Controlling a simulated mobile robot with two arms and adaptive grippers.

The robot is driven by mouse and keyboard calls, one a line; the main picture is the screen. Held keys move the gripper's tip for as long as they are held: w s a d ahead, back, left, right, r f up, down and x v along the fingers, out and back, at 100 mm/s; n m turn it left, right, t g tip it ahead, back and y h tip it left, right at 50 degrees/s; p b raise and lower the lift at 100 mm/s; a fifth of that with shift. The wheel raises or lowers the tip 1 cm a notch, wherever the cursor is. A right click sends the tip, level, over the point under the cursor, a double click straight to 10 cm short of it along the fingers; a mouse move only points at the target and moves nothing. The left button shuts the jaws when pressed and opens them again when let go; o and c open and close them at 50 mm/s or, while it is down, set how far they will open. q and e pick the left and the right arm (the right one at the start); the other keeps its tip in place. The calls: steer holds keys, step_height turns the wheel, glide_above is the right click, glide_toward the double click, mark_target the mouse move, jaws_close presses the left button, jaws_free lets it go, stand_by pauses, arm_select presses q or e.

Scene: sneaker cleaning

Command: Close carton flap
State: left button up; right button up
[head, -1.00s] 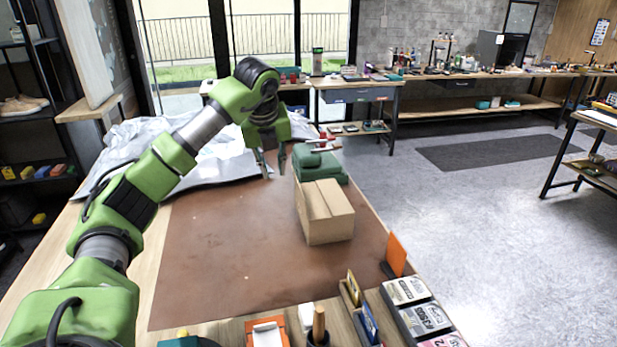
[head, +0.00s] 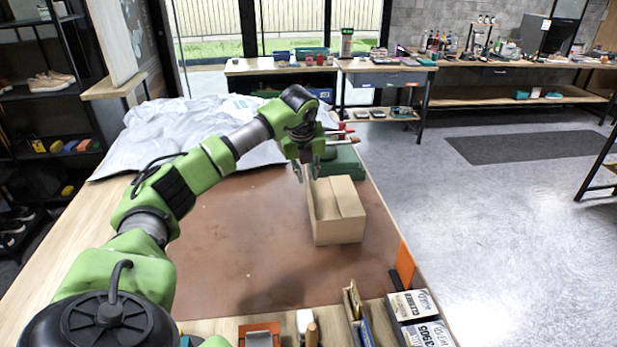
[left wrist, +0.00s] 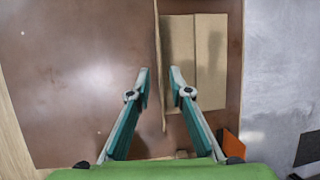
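The brown cardboard carton (head: 345,212) stands on the brown mat near its right edge. Its top shows two panels that look folded in. A long flap on its left side stands up, seen nearly edge-on in the left wrist view (left wrist: 160,60). My left gripper (head: 308,172) is at the far left corner of the carton. In the left wrist view its fingers (left wrist: 159,78) are apart, one on each side of the upright flap. I cannot tell whether either finger touches it. My right gripper is not in view.
A green case (head: 342,160) sits just behind the carton. A crumpled grey-white sheet (head: 200,130) covers the table's far left. An orange card (head: 405,262), boxes and brushes line the front right edge. The brown mat (head: 235,255) is clear left of the carton.

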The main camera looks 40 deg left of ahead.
arm_select(q)
steer(key=x, duration=0.3)
steer(key=shift+w+f+p, duration=0.15)
steer(key=shift+f+p, duration=0.1)
steer(key=shift+p, duration=0.15)
steer(key=shift+a+f, duration=0.1)
steer(key=shift+f, duration=0.2)
steer(key=shift+w, duration=0.1)
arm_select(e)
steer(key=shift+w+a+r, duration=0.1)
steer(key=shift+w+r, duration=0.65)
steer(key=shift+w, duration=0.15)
arm_select(q)
steer(key=shift+f, duration=0.1)
steer(key=shift+c, duration=0.3)
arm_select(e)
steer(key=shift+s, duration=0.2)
arm_select(q)
jaws_close()
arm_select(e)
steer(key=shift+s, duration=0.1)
